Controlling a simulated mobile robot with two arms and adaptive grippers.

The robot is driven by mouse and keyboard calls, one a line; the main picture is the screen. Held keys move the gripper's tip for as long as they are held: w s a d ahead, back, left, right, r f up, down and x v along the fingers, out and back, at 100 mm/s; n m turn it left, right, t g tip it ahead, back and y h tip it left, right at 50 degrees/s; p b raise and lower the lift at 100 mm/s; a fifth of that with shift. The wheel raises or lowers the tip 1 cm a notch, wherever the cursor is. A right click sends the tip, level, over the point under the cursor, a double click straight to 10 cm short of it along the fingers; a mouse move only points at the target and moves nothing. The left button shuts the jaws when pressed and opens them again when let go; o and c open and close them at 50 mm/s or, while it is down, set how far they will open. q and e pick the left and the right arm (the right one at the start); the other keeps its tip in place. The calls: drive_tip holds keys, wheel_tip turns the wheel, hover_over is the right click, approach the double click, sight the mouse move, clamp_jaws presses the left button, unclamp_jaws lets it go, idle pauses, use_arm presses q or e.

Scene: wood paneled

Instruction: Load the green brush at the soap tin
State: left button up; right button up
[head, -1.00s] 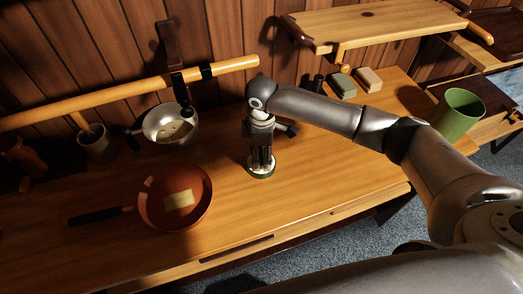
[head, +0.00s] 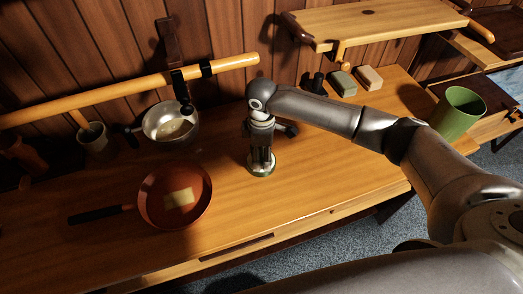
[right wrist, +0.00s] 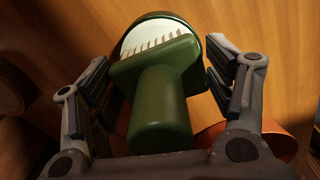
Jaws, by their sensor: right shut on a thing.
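The green brush (right wrist: 158,110) is between the fingers of my right gripper (right wrist: 160,92), its thick handle towards the wrist camera. Its pale bristles (right wrist: 152,47) point away from me, at the soap tin (right wrist: 197,22), a round tin with a dark green rim and a whitish inside. Whether the bristles touch the soap cannot be told. In the head view my right gripper (head: 262,152) points down over the tin (head: 262,173) on the wooden table; the fingers hide most of the brush. My left gripper is not in view.
A copper pan (head: 160,212) with a yellowish block lies left of the gripper. A metal saucepan (head: 150,120) and a utensil cup (head: 97,147) stand behind. Two small blocks (head: 342,84) lie below a raised shelf (head: 370,25). A green bin (head: 459,113) stands right.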

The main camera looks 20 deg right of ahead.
drive_tip(key=shift+s+f+p, duration=0.15)
drive_tip(key=shift+p, duration=0.3)
idle(1.6)
wheel_tip(320, 180, up, 7)
drive_tip(key=p, duration=0.8)
idle(0.7)
drive_tip(key=shift+m+b, duration=0.3)
drive_tip(key=shift+b, duration=0.35)
drive_tip(key=s+d+r+m+b, duration=0.1)
drive_tip(key=s+m+b, duration=0.5)
drive_tip(key=s+d+r+m+b, duration=0.1)
drive_tip(key=s+d+m+b, duration=0.1)
drive_tip(key=s+m+b, duration=0.4)
drive_tip(key=shift+s+d+r+m+b, duration=0.25)
drive_tip(key=shift+r+m+b, duration=0.15)
drive_tip(key=shift+m+b, duration=0.1)
drive_tip(key=shift+s+d+r+m, duration=0.1)
drive_tip(key=shift+s+d+m, duration=0.1)
drive_tip(key=shift+s+m, duration=0.25)
drive_tip(key=shift+s, duration=0.1)
